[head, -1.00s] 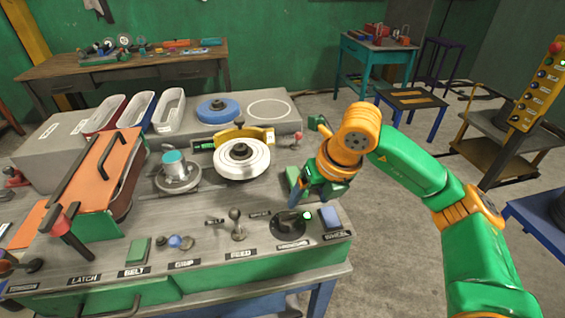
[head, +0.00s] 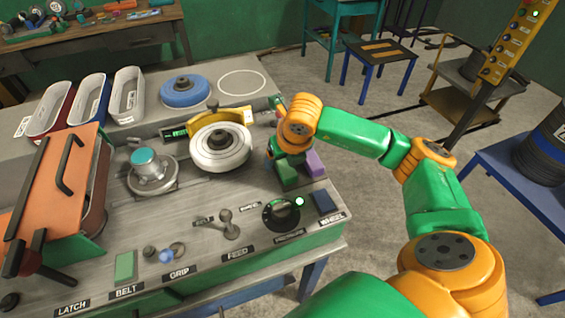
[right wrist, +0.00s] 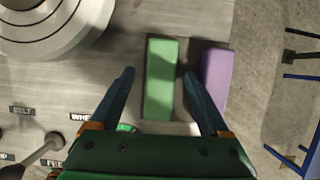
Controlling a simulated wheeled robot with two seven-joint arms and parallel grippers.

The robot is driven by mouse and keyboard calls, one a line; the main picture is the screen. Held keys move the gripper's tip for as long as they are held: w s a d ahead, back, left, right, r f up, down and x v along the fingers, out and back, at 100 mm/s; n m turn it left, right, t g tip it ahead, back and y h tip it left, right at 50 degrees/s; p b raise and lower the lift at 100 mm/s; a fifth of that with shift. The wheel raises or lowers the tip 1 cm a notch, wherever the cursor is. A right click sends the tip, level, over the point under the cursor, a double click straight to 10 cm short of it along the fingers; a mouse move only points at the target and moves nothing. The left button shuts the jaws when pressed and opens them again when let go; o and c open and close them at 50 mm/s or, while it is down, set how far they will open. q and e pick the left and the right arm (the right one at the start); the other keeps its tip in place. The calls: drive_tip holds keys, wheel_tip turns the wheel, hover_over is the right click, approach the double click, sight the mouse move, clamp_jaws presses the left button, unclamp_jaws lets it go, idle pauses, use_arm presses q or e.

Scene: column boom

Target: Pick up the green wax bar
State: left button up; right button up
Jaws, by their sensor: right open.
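The green wax bar (right wrist: 160,80) lies lengthwise below my right gripper (right wrist: 158,76) in the right wrist view. The gripper is open and empty. One dark fingertip shows left of the bar and the other at its right side, beside a purple bar (right wrist: 216,78). I cannot tell how far the fingertips are above the bench. The right fingers are mostly hidden there. My left gripper is not in view.
The white grinding wheel (head: 220,148) with a yellow guard stands left of the bars. A black knob (head: 281,213) and a blue block (head: 325,202) are in front. The bench's right edge is close to the purple bar. Open floor lies beyond it.

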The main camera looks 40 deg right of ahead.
drive_tip(key=shift+s, duration=0.35)
drive_tip(key=shift+w+f+b, duration=0.2)
drive_tip(key=shift+b, duration=0.2)
clamp_jaws()
